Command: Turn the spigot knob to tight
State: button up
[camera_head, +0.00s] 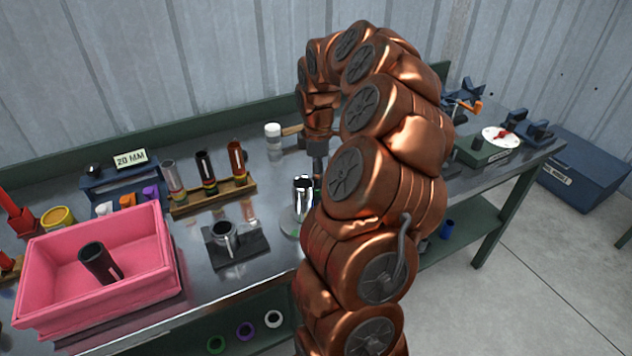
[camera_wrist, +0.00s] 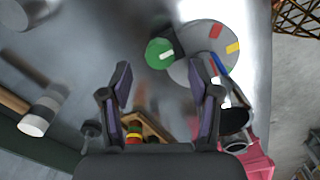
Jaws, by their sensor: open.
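In the wrist view, a round green knob (camera_wrist: 160,53) with a short white mark sits beside a grey disc (camera_wrist: 203,38) bearing red, yellow and blue marks. I take it for the spigot knob; no label shows, and I cannot read its setting. My gripper (camera_wrist: 160,82) is open and empty, its two dark fingers apart, with the green knob beyond their tips. In the head view, my gripper (camera_head: 317,160) points down above the bench, close to a shiny chrome cylinder (camera_head: 303,192). My arm hides much of the area right of the cylinder.
A pink bin (camera_head: 60,250) and a tube rack (camera_head: 215,196) stand left on the bench. A dark block (camera_head: 237,252) with a ring is front left of the cylinder. A white-headed mallet (camera_head: 273,133) lies behind. A white dial (camera_head: 501,137) stands far right.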

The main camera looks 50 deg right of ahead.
jog(key=shift+f+p, duration=0.45)
jog(key=shift+f, duration=1.55)
jog(key=c, duration=1.2)
